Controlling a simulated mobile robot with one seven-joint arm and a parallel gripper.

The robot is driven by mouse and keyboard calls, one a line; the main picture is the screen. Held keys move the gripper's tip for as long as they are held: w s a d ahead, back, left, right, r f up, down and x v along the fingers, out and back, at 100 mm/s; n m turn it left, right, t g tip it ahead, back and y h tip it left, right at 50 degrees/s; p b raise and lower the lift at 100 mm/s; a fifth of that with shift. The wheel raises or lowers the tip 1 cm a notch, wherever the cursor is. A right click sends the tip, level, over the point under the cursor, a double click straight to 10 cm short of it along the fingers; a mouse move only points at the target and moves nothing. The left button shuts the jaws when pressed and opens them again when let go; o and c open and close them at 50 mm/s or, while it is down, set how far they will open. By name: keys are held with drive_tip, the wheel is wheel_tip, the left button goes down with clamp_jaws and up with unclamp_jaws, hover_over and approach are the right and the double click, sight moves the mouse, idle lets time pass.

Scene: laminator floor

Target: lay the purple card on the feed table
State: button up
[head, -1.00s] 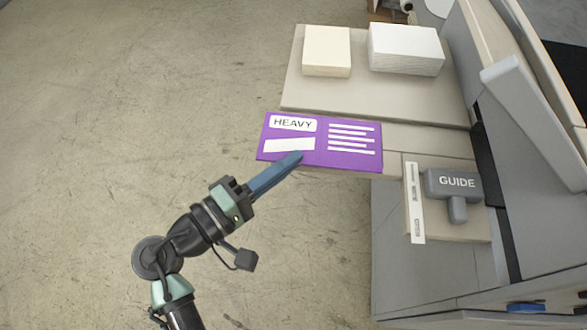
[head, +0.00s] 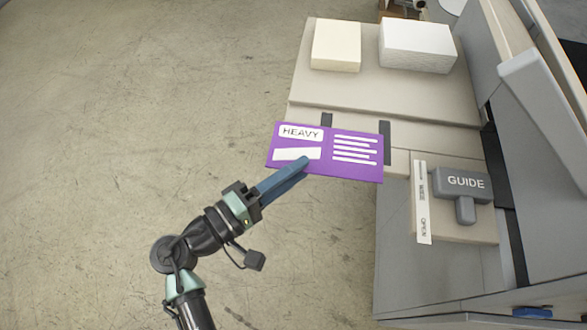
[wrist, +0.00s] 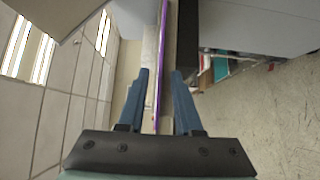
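The purple card (head: 318,170) reads HEAVY and has white panels and lines. My gripper (head: 303,162) reaches it from the lower left, with a finger across its near edge. In the wrist view, the card (wrist: 161,60) shows edge-on as a thin purple line between the two blue fingers (wrist: 160,72). The card is in the grip and has travelled with it. The pale feed table (head: 440,138) lies behind the card. The card hides part of the table's front and overhangs its left edge. Contact between card and table cannot be made out.
Two dark strips (head: 386,130) show on the table around the card. A cream stack (head: 336,46) and a white stack (head: 418,46) sit farther back. A grey GUIDE block (head: 465,183) and a white labelled strip (head: 422,205) stand at right. Open floor lies left.

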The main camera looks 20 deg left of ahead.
idle(0.4)
drive_tip(key=b+v, duration=0.1)
drive_tip(key=v, duration=1.1)
drive_tip(key=shift+s+a+r, duration=0.1)
